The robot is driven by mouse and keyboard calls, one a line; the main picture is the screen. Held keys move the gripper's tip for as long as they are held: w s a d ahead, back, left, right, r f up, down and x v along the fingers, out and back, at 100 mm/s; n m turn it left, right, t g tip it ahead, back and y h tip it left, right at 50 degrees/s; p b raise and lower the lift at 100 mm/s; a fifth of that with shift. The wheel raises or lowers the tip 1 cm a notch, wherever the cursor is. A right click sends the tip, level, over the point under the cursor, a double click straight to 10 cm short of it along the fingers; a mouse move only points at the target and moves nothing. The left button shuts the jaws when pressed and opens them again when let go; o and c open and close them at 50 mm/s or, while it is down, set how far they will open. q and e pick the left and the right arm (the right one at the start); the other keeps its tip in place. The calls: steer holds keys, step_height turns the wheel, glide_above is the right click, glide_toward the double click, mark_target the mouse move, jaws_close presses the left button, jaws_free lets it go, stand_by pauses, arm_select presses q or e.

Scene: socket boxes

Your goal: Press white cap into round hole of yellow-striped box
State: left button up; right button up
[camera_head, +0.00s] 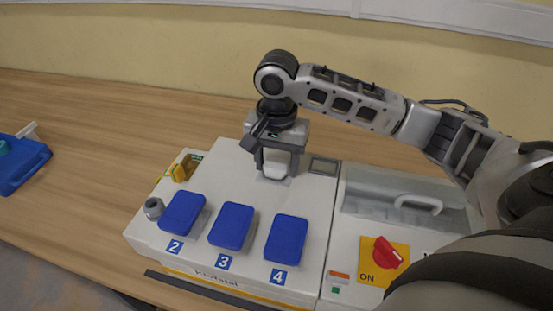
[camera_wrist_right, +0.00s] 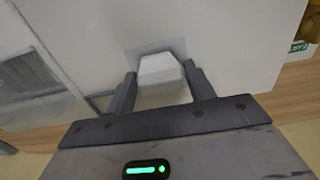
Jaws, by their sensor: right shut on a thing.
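My right gripper (camera_head: 277,172) points down over the back part of the white box (camera_head: 222,162), which has a yellow stripe low on its front. It is shut on a white cap (camera_head: 275,160), held at or just above the box top; I cannot tell whether it is seated. In the right wrist view the cap (camera_wrist_right: 161,69) sits between the two dark fingers (camera_wrist_right: 162,88), over a grey square patch (camera_wrist_right: 178,48). No round hole shows; it may be hidden under the cap. My left gripper is not in view.
Blue covers marked 2, 3 and 4 (camera_head: 285,239) lie along the box front. A grey round knob (camera_head: 154,208) and a yellow part (camera_head: 181,170) are at its left. A second box with a red switch (camera_head: 387,252) adjoins right. A blue tray (camera_head: 22,165) lies far left.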

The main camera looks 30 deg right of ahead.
steer(key=o, duration=1.1)
steer(key=shift+f, duration=0.15)
steer(key=shift+s+f, duration=0.1)
step_height(320, 180, up, 24)
steer(key=shift+a+f, duration=0.1)
steer(key=shift+f, duration=0.15)
